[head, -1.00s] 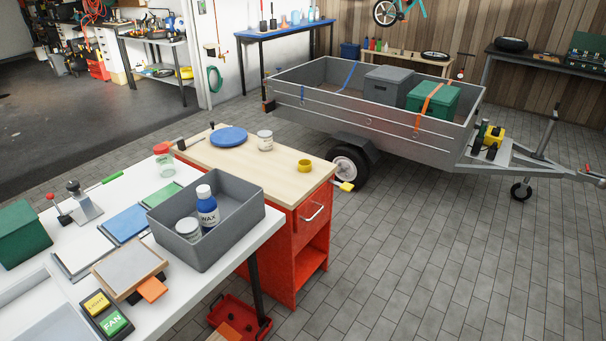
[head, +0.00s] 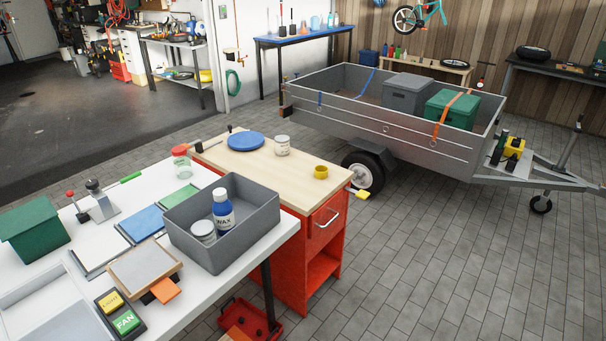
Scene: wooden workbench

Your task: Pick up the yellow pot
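A small yellow pot (head: 320,172) stands upright on the wooden top of the red cabinet (head: 262,166), near its right front edge. Neither of my grippers shows in the head view. Nothing touches the pot, and nothing hides it.
A white can (head: 282,145) and a blue disc (head: 246,141) share the wooden top. A grey bin (head: 262,226) holding a blue wax bottle (head: 223,209) and a jar stands on the white table (head: 205,273) in front. A trailer (head: 400,130) stands behind. Tiled floor at right is clear.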

